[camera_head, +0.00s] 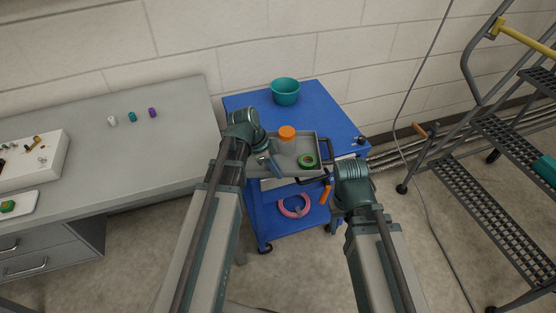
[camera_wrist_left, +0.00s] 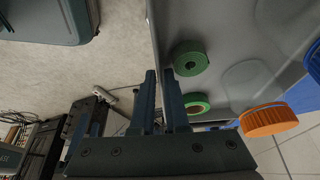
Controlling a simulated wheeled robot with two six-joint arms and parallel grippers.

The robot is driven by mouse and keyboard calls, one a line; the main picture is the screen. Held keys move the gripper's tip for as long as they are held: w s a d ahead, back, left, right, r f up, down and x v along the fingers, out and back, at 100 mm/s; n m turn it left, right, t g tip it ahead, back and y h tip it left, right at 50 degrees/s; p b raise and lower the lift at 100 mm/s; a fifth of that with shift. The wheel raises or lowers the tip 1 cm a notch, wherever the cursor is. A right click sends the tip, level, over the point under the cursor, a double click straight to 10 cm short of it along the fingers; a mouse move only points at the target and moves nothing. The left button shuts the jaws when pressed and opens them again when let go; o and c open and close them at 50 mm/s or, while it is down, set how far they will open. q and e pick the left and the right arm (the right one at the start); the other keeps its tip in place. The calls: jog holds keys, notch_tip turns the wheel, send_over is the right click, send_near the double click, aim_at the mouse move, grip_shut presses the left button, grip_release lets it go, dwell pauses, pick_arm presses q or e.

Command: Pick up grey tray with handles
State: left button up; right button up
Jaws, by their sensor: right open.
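The grey tray (camera_head: 309,140) sits on the top of the blue cart and holds a jar with an orange lid (camera_head: 287,133) and a green tape roll (camera_head: 307,160). A black handle shows at its right end. My left gripper (camera_head: 268,163) is at the tray's left part; in the left wrist view its two fingers (camera_wrist_left: 160,95) stand a narrow gap apart, with the tray's edge (camera_wrist_left: 154,35) running down toward the gap. Whether they grip it is unclear. My right gripper (camera_head: 328,173) is open at the tray's right front, its fingers partly hidden by its wrist.
The blue cart (camera_head: 335,110) also bears a teal bowl (camera_head: 285,92) behind the tray. A pink ring (camera_head: 293,206) lies on its lower shelf. A grey bench (camera_head: 150,140) stands left, and a step ladder (camera_head: 480,190) stands right. Cables run along the wall.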

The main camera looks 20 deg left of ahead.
pick_arm(q)
grip_shut()
dwell(0.7)
jog(key=shift+r+p, duration=0.2)
jog(key=shift+p, duration=0.15)
pick_arm(e)
jog(key=shift+a+r, duration=0.1)
jog(key=shift+r, duration=0.15)
dwell(0.6)
